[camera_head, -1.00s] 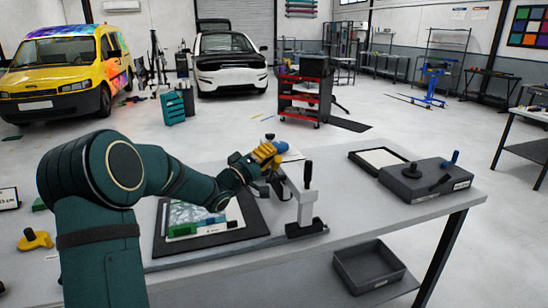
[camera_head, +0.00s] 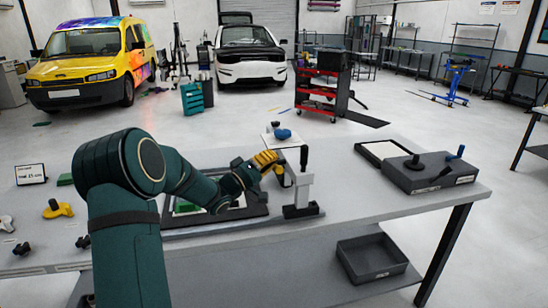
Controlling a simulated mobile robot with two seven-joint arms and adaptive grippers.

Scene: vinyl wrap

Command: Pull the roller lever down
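The roller lever is an upright black handle (camera_head: 304,158) on a light grey post (camera_head: 298,190) with a dark base, standing near the front edge of the table. The handle points up. My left gripper (camera_head: 272,165), with yellow fingers, is just left of the post, at about handle height. I cannot tell whether it touches the lever, and its finger gap is not clear. My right gripper is out of view.
A dark framed mat (camera_head: 257,209) with a green piece lies under my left arm. A blue-knobbed tool (camera_head: 283,134) is behind the lever. A dark box with knobs (camera_head: 430,175) stands right on the grey table (camera_head: 360,205). An open bin (camera_head: 372,258) sits below.

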